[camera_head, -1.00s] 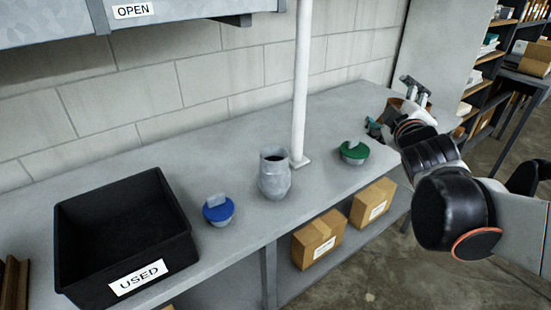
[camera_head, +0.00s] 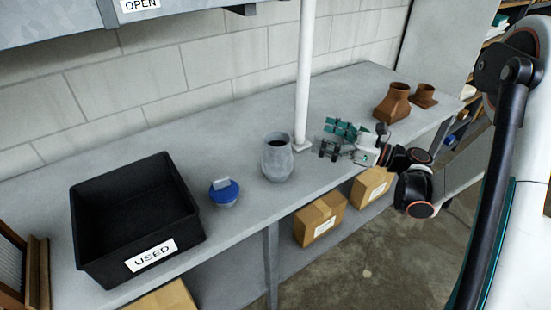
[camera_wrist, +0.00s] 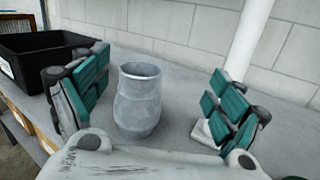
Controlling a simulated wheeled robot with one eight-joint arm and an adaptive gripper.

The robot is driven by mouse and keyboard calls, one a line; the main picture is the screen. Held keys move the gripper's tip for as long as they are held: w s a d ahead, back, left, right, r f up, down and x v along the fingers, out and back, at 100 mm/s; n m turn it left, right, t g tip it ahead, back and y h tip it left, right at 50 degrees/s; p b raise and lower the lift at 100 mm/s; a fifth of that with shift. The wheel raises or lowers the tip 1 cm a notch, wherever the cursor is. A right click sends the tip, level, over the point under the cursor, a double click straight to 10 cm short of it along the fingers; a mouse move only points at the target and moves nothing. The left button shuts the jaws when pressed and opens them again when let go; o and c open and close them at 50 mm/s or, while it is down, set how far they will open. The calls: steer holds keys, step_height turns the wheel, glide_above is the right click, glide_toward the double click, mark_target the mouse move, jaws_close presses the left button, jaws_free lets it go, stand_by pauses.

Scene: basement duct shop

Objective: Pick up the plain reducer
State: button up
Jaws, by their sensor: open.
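A grey metal reducer (camera_head: 278,158), a round open-topped piece with a narrower neck, stands upright on the grey bench. My gripper (camera_head: 337,140) is open and empty, low over the bench to the right of it. The fingers point towards the reducer, with a gap between. In the wrist view the reducer (camera_wrist: 138,102) shows whole between the two spread teal-padded fingers and beyond them.
A blue-topped piece (camera_head: 224,192) and a black bin (camera_head: 153,249) marked USED are to the left. A white post (camera_head: 304,75) rises behind my gripper. Two brown fittings (camera_head: 393,104) (camera_head: 424,95) stand at the far right. Cardboard boxes (camera_head: 320,218) sit below.

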step_height(320, 180, down, 4)
steer(key=s+n+g, duration=0.2)
steer(key=b, duration=0.2)
glide_toward(265, 138)
steer(key=a, duration=0.1)
steer(key=w+a, duration=0.1)
steer(key=a+b, duration=0.1)
steer(key=a, duration=0.1)
steer(key=w+a+f, duration=0.1)
steer(key=shift+w+a, duration=0.15)
steer(key=shift+w, duration=0.25)
steer(key=shift+w+a+b, duration=0.15)
steer(key=shift+a+b, duration=0.15)
steer(key=shift+a, duration=0.05)
steer(key=shift+r, duration=0.1)
steer(key=shift+c, duration=0.5)
steer(key=c, duration=1.6)
steer(key=shift+o, duration=0.2)
